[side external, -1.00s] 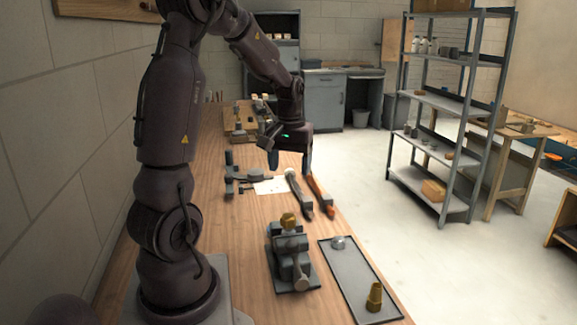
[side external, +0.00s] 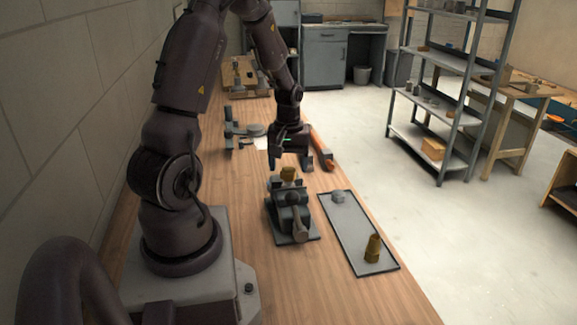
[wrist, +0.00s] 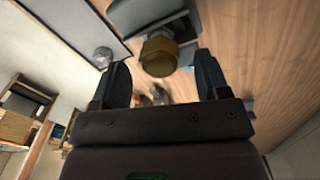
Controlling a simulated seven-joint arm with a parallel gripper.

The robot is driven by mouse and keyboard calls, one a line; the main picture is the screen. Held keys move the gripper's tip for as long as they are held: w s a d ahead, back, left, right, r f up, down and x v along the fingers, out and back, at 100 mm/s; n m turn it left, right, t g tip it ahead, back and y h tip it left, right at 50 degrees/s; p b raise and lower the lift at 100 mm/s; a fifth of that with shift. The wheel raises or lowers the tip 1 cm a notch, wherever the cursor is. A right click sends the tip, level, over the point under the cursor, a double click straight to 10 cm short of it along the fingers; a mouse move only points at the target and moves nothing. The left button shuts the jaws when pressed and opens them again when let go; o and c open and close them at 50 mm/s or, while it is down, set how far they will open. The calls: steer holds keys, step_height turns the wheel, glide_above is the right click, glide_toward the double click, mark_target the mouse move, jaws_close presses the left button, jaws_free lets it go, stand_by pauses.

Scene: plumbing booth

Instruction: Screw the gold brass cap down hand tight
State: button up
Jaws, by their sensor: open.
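The gold brass cap (side external: 288,173) sits on top of the grey vise (side external: 290,211) on the wooden bench. Whether it is threaded down fully cannot be told. My gripper (side external: 291,161) points down just above and behind the cap in the side view, with its jaws apart and nothing held. In the wrist view the cap (wrist: 160,56) shows between the two dark fingers of my gripper (wrist: 161,62), with a gap on each side. The vise (wrist: 150,12) is partly cut off at the top there.
A grey tray (side external: 352,225) right of the vise holds a silver fitting (side external: 338,197) and a taller brass fitting (side external: 374,247). An orange-handled tool (side external: 322,149) lies behind my gripper. The bench front is clear.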

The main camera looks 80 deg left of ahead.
steer(key=shift+f, duration=0.55)
steer(key=c, duration=1)
steer(key=m, duration=0.8)
steer(key=shift+f, duration=0.1)
steer(key=o, duration=1.6)
